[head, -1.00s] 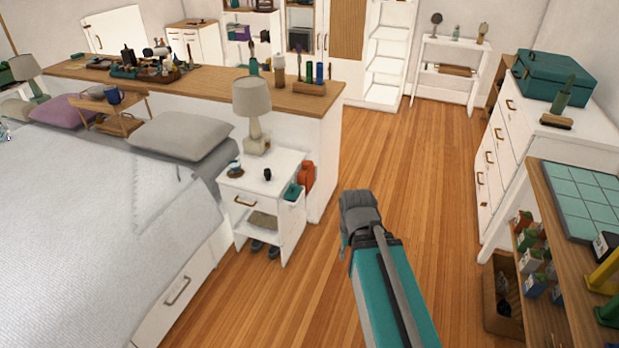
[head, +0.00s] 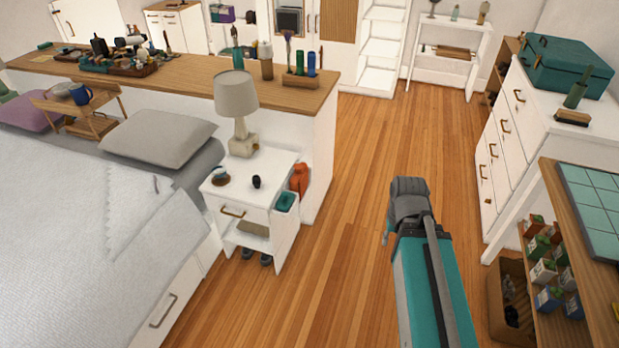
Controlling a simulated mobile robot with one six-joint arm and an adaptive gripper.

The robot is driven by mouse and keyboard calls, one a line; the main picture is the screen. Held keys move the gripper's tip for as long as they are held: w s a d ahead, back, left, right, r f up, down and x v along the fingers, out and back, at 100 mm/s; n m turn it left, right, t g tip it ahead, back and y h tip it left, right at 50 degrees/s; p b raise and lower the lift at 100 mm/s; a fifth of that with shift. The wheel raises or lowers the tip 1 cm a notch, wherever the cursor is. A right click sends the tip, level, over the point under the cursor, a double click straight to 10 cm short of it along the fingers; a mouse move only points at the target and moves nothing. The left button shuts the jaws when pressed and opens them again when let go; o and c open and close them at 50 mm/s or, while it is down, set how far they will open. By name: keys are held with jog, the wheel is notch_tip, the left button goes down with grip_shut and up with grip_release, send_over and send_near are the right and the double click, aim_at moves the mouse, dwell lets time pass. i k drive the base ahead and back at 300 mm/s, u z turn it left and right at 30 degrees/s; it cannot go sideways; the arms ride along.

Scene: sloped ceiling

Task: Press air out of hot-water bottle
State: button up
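An orange-red, bottle-shaped thing (head: 299,178), which looks like the hot-water bottle, is at the right side of the white nightstand (head: 222,190). Its lower part is partly hidden behind a teal item (head: 286,201) at the nightstand's side. I cannot tell whether it hangs or stands, or how full it is. My teal and grey arm reaches up from the bottom right over the wood floor, well apart from the nightstand. The fingers of my gripper do not show.
The bed (head: 80,250) fills the left. A lamp (head: 237,112) and small items stand on the nightstand. A wood-topped partition (head: 200,80) is behind it. A white dresser (head: 510,140) and a shelf unit (head: 575,215) line the right. The floor (head: 345,220) between is clear.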

aim_at(303, 183)
jog(key=u, duration=0.05)
jog(key=i, duration=0.65)
jog(key=u, duration=0.5)
jog(key=k, duration=1.35)
jog(key=z, duration=0.4)
jog(key=i, duration=1.85)
jog(key=u, duration=0.55)
